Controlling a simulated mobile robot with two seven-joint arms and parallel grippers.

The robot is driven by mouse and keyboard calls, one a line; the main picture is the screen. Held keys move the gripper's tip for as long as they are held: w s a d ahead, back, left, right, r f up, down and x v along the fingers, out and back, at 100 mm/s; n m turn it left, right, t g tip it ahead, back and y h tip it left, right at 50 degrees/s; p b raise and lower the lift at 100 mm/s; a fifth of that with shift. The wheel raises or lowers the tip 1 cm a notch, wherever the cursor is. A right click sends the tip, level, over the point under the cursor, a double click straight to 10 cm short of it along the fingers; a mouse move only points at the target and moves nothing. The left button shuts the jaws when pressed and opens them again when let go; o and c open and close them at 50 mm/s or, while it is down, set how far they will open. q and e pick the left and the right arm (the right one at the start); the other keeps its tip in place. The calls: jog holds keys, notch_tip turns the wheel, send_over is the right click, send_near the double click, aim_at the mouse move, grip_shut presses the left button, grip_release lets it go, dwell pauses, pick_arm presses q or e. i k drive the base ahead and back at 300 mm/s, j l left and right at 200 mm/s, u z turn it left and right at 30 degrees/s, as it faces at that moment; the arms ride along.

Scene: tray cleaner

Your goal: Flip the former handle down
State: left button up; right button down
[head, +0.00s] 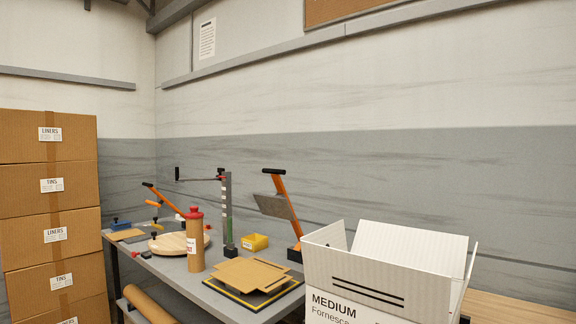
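A tall orange lever (285,200) with a black cross grip and a flat grey plate stands raised and tilted at the back of the grey workbench (215,294). It looks like the former handle. Its foot is a dark block beside a flat cardboard blank (246,275), which lies on a black, yellow-edged base (250,299). A second orange lever (165,202) with a black grip slants upward at the bench's left end. Neither of my grippers shows in the head view.
A brown tube with a red cap (195,241), a round wooden board (172,244), a green-grey post (227,210) and a yellow bin (254,242) stand on the bench. A white box (370,285) blocks the front right. Stacked cartons (50,207) stand left.

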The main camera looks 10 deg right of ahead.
aim_at(279, 205)
jog(key=i+j, duration=0.6)
jog(key=j, duration=0.25)
jog(key=i+j+u, duration=0.15)
jog(key=i+j, duration=0.4)
jog(key=j, duration=0.25)
jog(key=i+j, duration=0.65)
jog(key=k+j+u, duration=0.05)
jog(key=j, duration=0.1)
